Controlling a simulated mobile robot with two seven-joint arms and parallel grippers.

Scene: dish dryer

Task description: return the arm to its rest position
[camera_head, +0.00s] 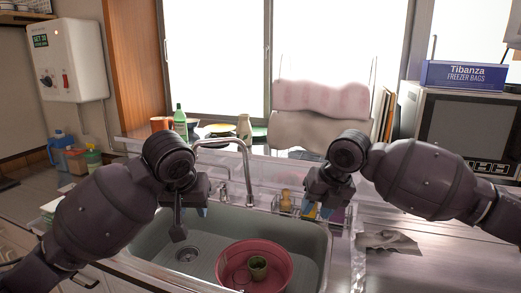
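My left gripper (194,209) hangs over the left part of the sink, pointing down, with its arm coming in from the left. Its blue-tipped fingers look apart, and I see nothing held between them. A dark flat-ended piece hangs beside them above the basin. My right gripper (318,212) points down over the rack at the sink's back right edge. Its blue fingertips look apart, with no held object visible; the rack items behind it make its outline hard to read.
The grey sink (318,246) holds a red basin (228,267) with a small green cup (257,266) inside. A curved faucet (247,165) rises between my grippers. A microwave (465,130) carrying a freezer bag box (463,75) stands at right. The right counter (440,260) is mostly clear.

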